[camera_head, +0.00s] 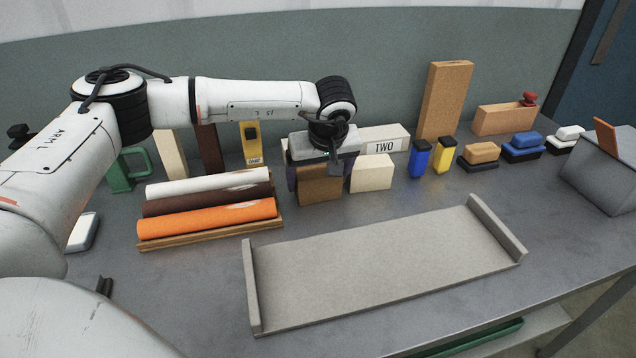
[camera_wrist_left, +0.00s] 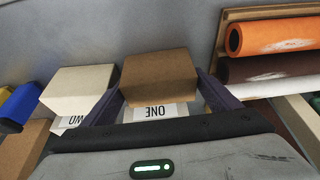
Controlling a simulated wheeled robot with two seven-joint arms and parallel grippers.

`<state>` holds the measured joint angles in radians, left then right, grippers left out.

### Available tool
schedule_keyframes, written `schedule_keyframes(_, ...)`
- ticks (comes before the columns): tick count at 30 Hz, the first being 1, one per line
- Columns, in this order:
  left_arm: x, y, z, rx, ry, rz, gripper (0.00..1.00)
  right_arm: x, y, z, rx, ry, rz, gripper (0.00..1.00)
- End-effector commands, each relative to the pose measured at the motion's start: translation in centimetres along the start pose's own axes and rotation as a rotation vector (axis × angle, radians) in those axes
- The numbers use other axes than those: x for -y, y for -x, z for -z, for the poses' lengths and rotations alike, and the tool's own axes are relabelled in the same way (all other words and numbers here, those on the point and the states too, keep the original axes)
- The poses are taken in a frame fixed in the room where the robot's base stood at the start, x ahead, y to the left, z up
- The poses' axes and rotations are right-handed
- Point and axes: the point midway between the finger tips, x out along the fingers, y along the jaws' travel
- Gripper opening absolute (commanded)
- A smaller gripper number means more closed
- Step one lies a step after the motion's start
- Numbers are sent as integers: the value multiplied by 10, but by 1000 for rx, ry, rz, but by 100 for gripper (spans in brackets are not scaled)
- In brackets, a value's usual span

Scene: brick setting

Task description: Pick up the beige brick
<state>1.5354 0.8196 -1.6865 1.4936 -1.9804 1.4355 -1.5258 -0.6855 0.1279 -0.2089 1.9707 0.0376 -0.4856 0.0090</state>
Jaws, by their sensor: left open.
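The beige brick (camera_head: 371,173) stands on the grey table just right of a brown brick (camera_head: 320,188). In the left wrist view the beige brick (camera_wrist_left: 78,88) lies left of the brown brick (camera_wrist_left: 158,78), outside the fingers. My left gripper (camera_head: 321,172) is open and points down at the brown brick. In the left wrist view its fingers (camera_wrist_left: 160,90) are on either side of the brown brick; whether they touch it I cannot tell. My right gripper is not in view.
A block labelled TWO (camera_head: 384,140) stands behind the beige brick. A rack of rolls (camera_head: 205,238) lies left, and a blue bottle (camera_head: 420,158) and a yellow bottle (camera_head: 445,155) stand right. An empty grey tray (camera_head: 380,268) lies in front.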

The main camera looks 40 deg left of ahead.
Motion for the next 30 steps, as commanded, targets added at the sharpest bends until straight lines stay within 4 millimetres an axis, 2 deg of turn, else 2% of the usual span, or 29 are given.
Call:
schedule_keyframes(8, 0, -5, 0, 0, 0, -1, 83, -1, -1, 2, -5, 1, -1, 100)
schedule_keyframes(15, -1, -4, 0, -1, 0, -2, 49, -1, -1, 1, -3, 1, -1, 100)
schedule_keyframes(23, -1, 0, 2, -2, 1, -3, 49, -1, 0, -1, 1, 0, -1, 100)
schedule_keyframes(26, -2, 11, 7, -3, 2, -6, 49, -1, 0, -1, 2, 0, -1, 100)
schedule_keyframes(30, -2, 37, 18, -4, 2, -7, 49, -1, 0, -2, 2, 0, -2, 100)
